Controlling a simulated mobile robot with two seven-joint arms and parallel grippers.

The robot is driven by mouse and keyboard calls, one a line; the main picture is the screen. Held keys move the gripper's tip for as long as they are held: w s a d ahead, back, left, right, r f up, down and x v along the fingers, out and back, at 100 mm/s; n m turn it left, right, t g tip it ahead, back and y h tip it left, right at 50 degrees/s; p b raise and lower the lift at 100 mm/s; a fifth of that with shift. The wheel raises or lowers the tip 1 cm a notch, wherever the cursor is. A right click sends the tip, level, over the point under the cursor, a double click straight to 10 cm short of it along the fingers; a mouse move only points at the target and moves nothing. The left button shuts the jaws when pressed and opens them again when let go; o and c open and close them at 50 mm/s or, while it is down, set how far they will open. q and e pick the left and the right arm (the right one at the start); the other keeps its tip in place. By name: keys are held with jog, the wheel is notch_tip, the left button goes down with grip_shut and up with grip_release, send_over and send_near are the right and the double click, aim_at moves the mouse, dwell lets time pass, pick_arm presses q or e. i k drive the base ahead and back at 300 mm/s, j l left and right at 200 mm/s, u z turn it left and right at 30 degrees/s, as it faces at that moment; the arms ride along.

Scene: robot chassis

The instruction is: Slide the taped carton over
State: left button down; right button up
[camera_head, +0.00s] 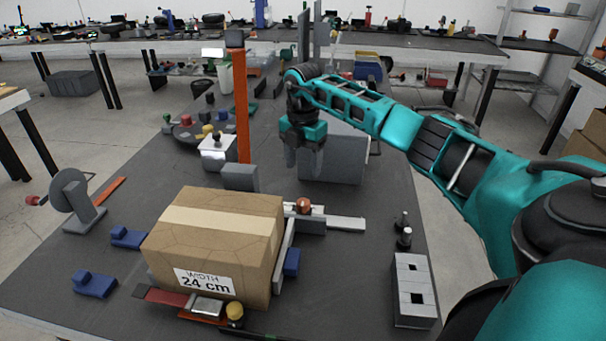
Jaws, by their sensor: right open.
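The taped carton (208,250) is a brown box with a pale tape strip across its top and a white label reading "WIDTH 24 cm" on its front. It sits on the dark grey table (345,265), left of the middle in the head view. My right gripper (304,162) points down beyond the carton's back right corner, in front of a grey block. Its two fingers are apart, with nothing seen between them, and it is clear of the carton. My left gripper is not in view.
Metal bars and a round reddish knob (303,204) lie along the carton's right side. Blue clamps (97,284) stand at its left. A red strip and yellow knob (235,311) are at its front. An orange post (241,110) rises behind. A grey slotted block (414,287) stands right.

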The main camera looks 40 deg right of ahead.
aim_at(225, 245)
jog(key=k, duration=1)
